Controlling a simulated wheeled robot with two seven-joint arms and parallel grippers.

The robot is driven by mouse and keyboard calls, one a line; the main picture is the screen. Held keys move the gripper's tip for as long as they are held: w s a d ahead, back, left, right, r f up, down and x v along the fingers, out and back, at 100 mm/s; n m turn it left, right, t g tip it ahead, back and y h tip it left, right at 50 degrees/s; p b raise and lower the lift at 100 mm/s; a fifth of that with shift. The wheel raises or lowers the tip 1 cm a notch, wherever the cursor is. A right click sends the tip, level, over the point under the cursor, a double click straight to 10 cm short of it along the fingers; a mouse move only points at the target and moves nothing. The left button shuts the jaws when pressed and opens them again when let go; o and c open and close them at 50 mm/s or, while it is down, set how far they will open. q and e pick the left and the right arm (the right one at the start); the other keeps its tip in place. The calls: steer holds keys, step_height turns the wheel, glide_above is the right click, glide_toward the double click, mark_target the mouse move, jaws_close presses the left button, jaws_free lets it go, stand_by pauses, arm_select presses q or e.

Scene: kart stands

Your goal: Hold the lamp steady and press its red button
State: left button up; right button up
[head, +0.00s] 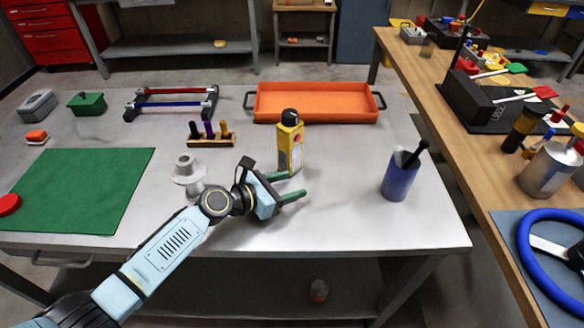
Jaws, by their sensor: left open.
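The lamp (290,147) is a yellow upright body with a black top, standing on the grey table just beyond my left gripper. A small red spot, which looks like its button (297,138), shows on its upper front right side. My left gripper (297,184) is open and empty, its two green-grey fingers pointing right. The fingers are in front of the lamp's lower part and hide some of its base. I cannot tell whether the upper finger touches the lamp. My right gripper is not in view.
An orange tray (262,115) lies behind the lamp. A block with markers (211,141) and a grey spool-like part (186,178) stand left. A blue cup (397,183) stands right. A green mat (75,203) covers the left side. The front right table is clear.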

arm_select(q)
jaws_close()
steer(key=c, duration=1.1)
jaws_free()
steer(key=shift+c, duration=0.2)
steer(key=o, duration=1.5)
